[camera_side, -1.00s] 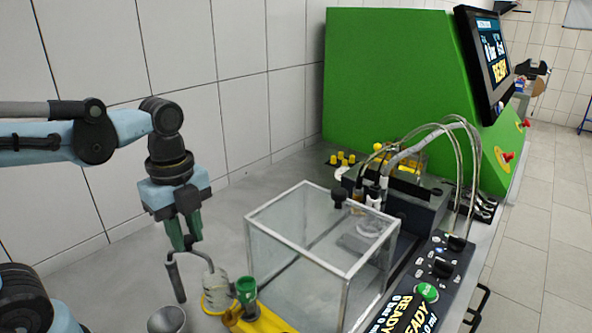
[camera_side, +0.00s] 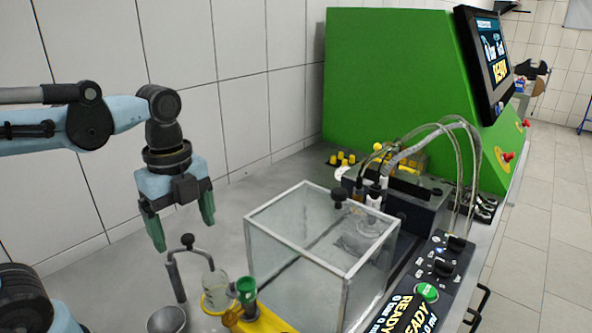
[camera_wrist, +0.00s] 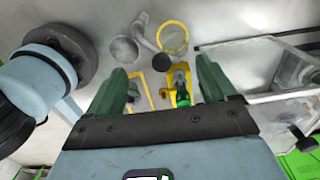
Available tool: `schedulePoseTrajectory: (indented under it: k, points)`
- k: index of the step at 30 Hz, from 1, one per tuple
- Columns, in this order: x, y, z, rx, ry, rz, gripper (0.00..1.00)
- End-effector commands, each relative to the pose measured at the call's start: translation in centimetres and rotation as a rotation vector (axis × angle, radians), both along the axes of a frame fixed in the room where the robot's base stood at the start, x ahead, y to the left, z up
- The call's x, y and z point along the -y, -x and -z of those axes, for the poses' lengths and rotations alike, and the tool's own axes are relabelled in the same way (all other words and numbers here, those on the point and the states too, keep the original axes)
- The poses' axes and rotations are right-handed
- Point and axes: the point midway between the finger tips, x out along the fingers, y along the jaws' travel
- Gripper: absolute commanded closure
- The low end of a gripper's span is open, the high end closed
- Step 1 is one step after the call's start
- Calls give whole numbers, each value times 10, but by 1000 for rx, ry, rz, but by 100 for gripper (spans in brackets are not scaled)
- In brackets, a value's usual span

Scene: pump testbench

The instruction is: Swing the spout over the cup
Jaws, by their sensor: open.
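The spout (camera_side: 176,276) is a grey bent pipe with a dark round knob on top. Its arm runs right toward a clear glass vessel (camera_side: 213,284), and its tube slants down on the left. The grey cup (camera_side: 167,321) stands at the bottom of the side view; the tube's lower end is close by its rim, and I cannot tell if it is exactly above. My gripper (camera_side: 183,234) is open, its green fingers apart just above the knob. In the wrist view the knob (camera_wrist: 163,62) shows between the fingers (camera_wrist: 162,70), with the cup (camera_wrist: 123,50) beyond.
A yellow holder (camera_side: 262,323) with a green fitting (camera_side: 246,290) is right of the glass vessel. A clear box (camera_side: 300,262) stands further right, before the control panel (camera_side: 428,275). The grey bench left of the box is clear toward the wall.

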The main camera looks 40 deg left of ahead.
Motion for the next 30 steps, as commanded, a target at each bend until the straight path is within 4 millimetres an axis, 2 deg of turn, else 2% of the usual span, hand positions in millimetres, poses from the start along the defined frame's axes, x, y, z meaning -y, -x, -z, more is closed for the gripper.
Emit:
schedulePoseTrajectory:
  k: [16, 30]
  points:
    - [0, 0, -39, 0, 0, 0, 15]
    - [0, 0, -41, 0, 0, 0, 15]
